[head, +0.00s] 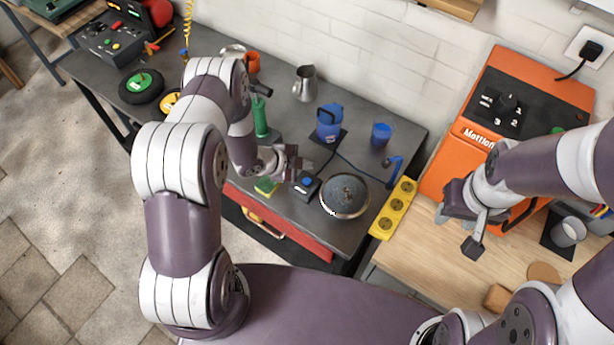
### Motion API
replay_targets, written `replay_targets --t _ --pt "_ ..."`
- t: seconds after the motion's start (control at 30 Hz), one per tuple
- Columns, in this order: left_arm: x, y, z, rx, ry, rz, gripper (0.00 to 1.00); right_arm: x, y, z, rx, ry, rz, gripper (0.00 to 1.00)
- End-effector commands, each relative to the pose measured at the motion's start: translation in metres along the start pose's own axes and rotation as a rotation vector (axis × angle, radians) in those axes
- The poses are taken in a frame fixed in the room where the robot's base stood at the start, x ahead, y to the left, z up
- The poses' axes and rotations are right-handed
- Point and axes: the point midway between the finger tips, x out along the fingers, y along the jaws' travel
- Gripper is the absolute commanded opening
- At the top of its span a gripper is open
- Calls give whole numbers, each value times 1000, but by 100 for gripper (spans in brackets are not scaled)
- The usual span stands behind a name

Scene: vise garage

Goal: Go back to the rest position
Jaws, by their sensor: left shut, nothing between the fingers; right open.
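My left gripper (299,165) is shut and empty. It is over the grey metal workbench (282,101), close to a small dark box with a blue button (306,183) and a yellow-green sponge (266,186). I cannot tell whether it touches anything. My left arm comes in from the left and bends over the bench. My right gripper (474,232) is open and empty. It hangs above the wooden bench top (420,245), in front of the orange machine (470,150).
A coffee cup (568,232) is at the right. Open floor (60,240) lies at the left.

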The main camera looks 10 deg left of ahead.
Motion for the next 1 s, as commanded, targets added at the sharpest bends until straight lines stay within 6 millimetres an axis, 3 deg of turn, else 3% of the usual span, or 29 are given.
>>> replay_targets --t 0.67,0.77,0.83,0.9,0.97,1.0 --pt "1 0 1 -10 0 0 0 1 0 0 0 0 0 43" --pt "-1 15 18 -136 -92 51 0 1 0 0 0 0 0 43" --pt "-15 42 39 -330 -246 120 0 1 0 0 0 0 0 43" --pt "-54 54 57 -616 -492 150 0 9 0 1 0 0 0 43" --pt "-96 58 52 -866 -689 136 0 22 0 3 0 0 0 43" --pt "-125 63 40 -1020 -791 117 0 31 0 4 0 0 0 43"
